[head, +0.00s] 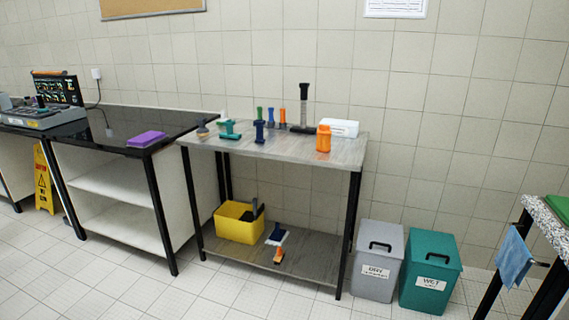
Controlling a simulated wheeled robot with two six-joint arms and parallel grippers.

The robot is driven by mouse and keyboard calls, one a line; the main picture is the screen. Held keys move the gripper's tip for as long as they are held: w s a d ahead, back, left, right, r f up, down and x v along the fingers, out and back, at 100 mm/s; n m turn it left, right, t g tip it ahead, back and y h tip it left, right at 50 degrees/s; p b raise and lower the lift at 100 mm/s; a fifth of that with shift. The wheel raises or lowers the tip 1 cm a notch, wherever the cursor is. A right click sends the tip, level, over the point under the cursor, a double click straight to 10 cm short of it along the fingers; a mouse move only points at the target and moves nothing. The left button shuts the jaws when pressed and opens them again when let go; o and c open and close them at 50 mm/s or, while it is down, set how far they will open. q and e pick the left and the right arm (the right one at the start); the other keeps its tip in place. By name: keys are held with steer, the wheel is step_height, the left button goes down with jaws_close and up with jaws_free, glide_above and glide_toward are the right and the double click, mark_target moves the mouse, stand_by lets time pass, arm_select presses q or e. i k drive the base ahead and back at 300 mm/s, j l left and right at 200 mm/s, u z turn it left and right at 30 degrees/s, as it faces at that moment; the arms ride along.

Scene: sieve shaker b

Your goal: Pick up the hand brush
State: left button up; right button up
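I cannot tell for sure which item is the hand brush. A small dark-blue and white brush-like item (277,235) lies on the lower shelf of the grey table, right of the yellow bin. A small orange and white item (278,256) lies just in front of it. A small dark item with a tan part (202,128) stands at the left end of the tabletop. Neither of my grippers is in view.
The grey table (275,146) holds green, blue and orange tools and a white box (339,127). The yellow bin (236,228) stands on its lower shelf. Grey (378,262) and teal (430,270) bins stand right of it. The floor in front is clear.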

mark_target(280, 255)
steer(key=i+j+z, duration=0.15)
steer(key=i+j, duration=0.2)
steer(key=i, duration=0.25)
steer(key=i+j+z, duration=0.1)
steer(key=i+j, duration=0.3)
steer(key=i, duration=0.2)
steer(key=i+j+z, duration=0.15)
steer(key=i+j, duration=0.3)
steer(key=i, duration=0.15)
